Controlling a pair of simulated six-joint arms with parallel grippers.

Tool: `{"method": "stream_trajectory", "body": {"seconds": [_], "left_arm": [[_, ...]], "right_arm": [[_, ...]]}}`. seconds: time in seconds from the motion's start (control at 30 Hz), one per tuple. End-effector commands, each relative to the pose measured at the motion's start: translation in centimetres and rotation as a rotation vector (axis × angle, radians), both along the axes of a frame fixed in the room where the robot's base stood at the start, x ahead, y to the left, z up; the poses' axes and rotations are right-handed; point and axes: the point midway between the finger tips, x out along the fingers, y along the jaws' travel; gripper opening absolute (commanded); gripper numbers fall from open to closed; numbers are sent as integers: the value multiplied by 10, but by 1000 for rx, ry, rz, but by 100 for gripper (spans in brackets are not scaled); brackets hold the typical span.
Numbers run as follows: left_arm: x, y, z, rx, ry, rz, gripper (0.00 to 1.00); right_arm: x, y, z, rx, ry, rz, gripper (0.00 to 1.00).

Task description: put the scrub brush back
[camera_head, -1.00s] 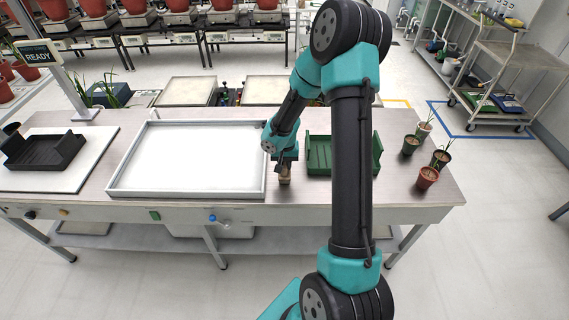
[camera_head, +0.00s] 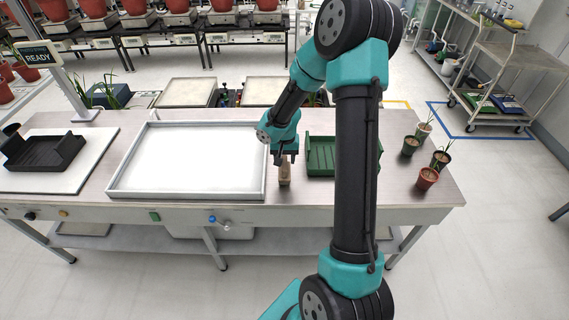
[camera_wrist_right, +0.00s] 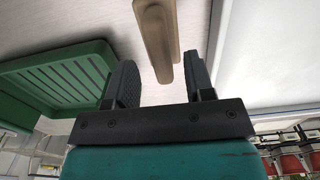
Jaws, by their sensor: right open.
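The scrub brush (camera_head: 285,175), a narrow brown wooden block, is on the bench between the white tray and the green crate. Its long brown back (camera_wrist_right: 156,38) shows in the right wrist view, running up to the top edge. Its bristles cannot be made out. My right gripper (camera_head: 285,159) is over the far end of the brush, pointing down. In the right wrist view its two dark fingers (camera_wrist_right: 160,66) are open, one on each side of the brush's line, with gaps to it. My left gripper is not in view.
The white tray (camera_head: 112,189) is left of the brush, and the green ribbed crate (camera_head: 320,154) is close on its right. Several small potted plants (camera_head: 427,178) stand at the bench's right end. A black holder (camera_head: 45,153) sits on a white board at the left.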

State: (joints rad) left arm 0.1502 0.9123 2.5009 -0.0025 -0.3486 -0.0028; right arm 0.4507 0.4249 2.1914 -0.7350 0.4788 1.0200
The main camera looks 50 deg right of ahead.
Motion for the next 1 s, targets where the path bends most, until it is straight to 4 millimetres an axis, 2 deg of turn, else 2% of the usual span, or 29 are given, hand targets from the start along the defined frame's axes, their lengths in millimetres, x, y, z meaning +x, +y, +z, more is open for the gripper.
{"method": "stream_trajectory", "body": {"seconds": [0.03,0.2,0.43,0.6,1.0], "left_arm": [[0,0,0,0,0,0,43],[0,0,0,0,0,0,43],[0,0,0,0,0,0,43],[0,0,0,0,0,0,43],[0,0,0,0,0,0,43]], "right_arm": [[1,-1,12,-4,-5,-2,49],[1,-1,45,-3,-6,-1,49],[1,0,77,-2,-3,0,49],[0,0,85,0,0,-1,49],[0,0,85,0,0,0,49]]}}
